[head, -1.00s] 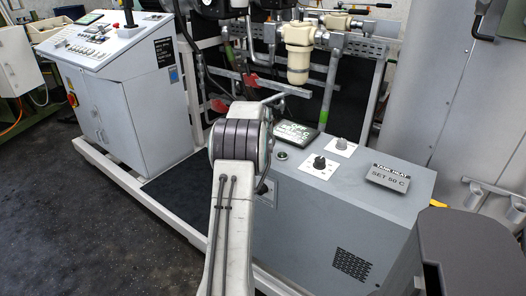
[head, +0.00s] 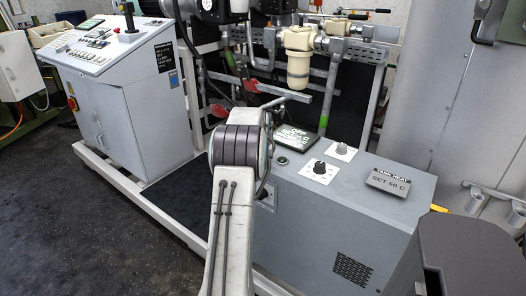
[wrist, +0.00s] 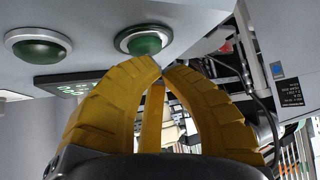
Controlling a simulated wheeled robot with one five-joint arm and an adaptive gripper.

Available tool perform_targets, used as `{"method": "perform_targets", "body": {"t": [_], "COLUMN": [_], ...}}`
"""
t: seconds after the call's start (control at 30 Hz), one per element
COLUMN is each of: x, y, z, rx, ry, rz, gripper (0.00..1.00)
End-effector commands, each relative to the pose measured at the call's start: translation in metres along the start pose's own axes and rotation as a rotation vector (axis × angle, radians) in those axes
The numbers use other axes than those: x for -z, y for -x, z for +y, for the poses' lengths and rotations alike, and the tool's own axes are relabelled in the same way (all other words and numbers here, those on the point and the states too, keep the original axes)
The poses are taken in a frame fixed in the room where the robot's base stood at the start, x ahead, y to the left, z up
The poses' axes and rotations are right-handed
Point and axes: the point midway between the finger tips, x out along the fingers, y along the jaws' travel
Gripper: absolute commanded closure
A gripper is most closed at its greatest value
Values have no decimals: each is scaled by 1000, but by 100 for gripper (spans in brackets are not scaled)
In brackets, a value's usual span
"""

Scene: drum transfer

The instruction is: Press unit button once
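My gripper (wrist: 160,67) has its yellow fingers together at the tips with nothing between them. A second green button (wrist: 38,46) with a metal ring is farther left on the same grey panel. In the head view one green button (head: 282,161) shows on top of the grey tank unit (head: 385,217), right of my arm. My arm hides the gripper there.
A tilted display (head: 296,138) stands behind the button. Knobs (head: 319,168) and a "TANK HEAT SET 50 C" sign (head: 388,182) are to its right. Pipes and a pale filter (head: 299,62) rise behind. A control cabinet (head: 130,110) stands at left, with dark floor in front.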

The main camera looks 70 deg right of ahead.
Motion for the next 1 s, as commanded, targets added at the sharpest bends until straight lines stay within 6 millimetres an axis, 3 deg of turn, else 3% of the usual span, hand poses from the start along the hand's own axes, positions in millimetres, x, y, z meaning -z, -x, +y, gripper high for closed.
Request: {"method": "perform_targets", "body": {"t": [1.0], "x": [-7], "y": [-6], "z": [1], "rx": [-1], "ry": [0], "rz": [-1], "gripper": [100]}}
